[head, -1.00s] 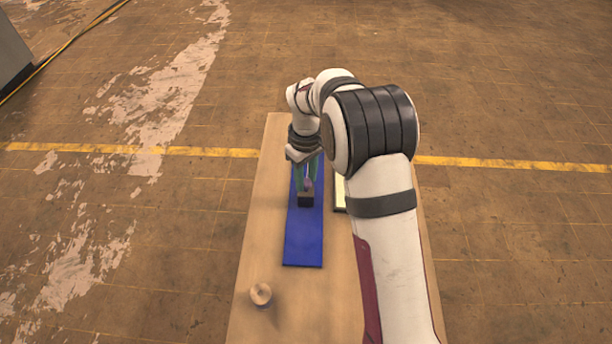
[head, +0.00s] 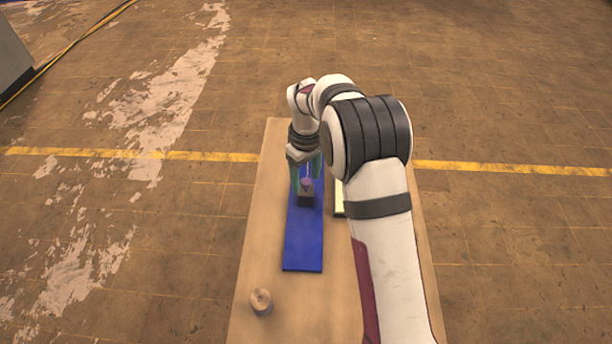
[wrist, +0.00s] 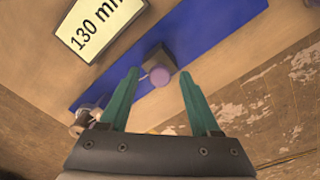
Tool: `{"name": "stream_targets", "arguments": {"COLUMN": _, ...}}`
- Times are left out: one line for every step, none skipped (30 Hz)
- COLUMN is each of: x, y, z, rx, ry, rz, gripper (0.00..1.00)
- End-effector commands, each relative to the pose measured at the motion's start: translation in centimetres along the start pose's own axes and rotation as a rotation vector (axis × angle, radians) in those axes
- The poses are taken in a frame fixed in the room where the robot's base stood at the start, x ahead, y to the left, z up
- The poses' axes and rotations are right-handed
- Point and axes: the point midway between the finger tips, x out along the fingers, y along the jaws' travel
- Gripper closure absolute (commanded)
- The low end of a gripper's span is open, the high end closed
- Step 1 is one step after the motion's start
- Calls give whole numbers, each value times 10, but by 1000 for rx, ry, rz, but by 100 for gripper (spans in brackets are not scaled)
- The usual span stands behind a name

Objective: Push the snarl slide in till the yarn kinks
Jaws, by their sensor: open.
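The slide is a small dark block (head: 306,198) with a purple knob (head: 307,184), sitting on a long blue strip (head: 303,245). In the wrist view the block (wrist: 157,57) and its round purple knob (wrist: 160,76) lie between my fingertips. My gripper (head: 305,188) is open, with one teal finger to each side of the knob; the wrist view also shows the gripper (wrist: 158,73) with clear gaps beside the knob. A thin pale line, perhaps the yarn, runs from the block along the strip; I cannot tell whether it is kinked.
A pale label card (wrist: 98,27) reading "130 m…" lies beside the strip, partly hidden by my arm in the head view. A silvery fitting (wrist: 84,120) shows near the strip's end. A round wooden piece (head: 261,301) stands on the board's near left.

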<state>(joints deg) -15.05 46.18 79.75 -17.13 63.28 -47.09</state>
Motion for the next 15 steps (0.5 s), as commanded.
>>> {"name": "stream_targets", "arguments": {"x": 0, "y": 0, "z": 0, "rx": 0, "ry": 0, "rz": 0, "gripper": 36}}
{"name": "stream_targets", "arguments": {"x": 0, "y": 0, "z": 0, "rx": 0, "ry": 0, "rz": 0, "gripper": 36}}
{"name": "stream_targets", "arguments": {"x": -2, "y": 0, "z": 0, "rx": 0, "ry": 0, "rz": 0, "gripper": 36}}
{"name": "stream_targets", "arguments": {"x": -5, "y": 0, "z": 0, "rx": 0, "ry": 1, "rz": 1, "gripper": 36}}
{"name": "stream_targets", "arguments": {"x": -9, "y": 0, "z": 0, "rx": -1, "ry": 2, "rz": 2, "gripper": 36}}
{"name": "stream_targets", "arguments": {"x": -16, "y": 0, "z": 0, "rx": 0, "ry": 2, "rz": 2, "gripper": 36}}
{"name": "stream_targets", "arguments": {"x": -23, "y": 1, "z": -1, "rx": 0, "ry": 3, "rz": 3, "gripper": 36}}
{"name": "stream_targets", "arguments": {"x": -31, "y": 0, "z": -1, "rx": 1, "ry": 4, "rz": 2, "gripper": 36}}
{"name": "stream_targets", "arguments": {"x": -43, "y": 1, "z": -1, "rx": 0, "ry": 5, "rz": 3, "gripper": 36}}
{"name": "stream_targets", "arguments": {"x": -54, "y": 1, "z": -1, "rx": 0, "ry": 5, "rz": 4, "gripper": 36}}
{"name": "stream_targets", "arguments": {"x": -64, "y": 1, "z": -1, "rx": 1, "ry": 5, "rz": 3, "gripper": 36}}
{"name": "stream_targets", "arguments": {"x": -77, "y": 1, "z": -1, "rx": 0, "ry": 5, "rz": 4, "gripper": 36}}
{"name": "stream_targets", "arguments": {"x": -87, "y": 0, "z": -1, "rx": 1, "ry": 5, "rz": 3, "gripper": 36}}
{"name": "stream_targets", "arguments": {"x": -97, "y": 0, "z": -1, "rx": 0, "ry": 5, "rz": 3, "gripper": 36}}
{"name": "stream_targets", "arguments": {"x": -109, "y": 1, "z": -1, "rx": 1, "ry": 5, "rz": 3, "gripper": 36}}
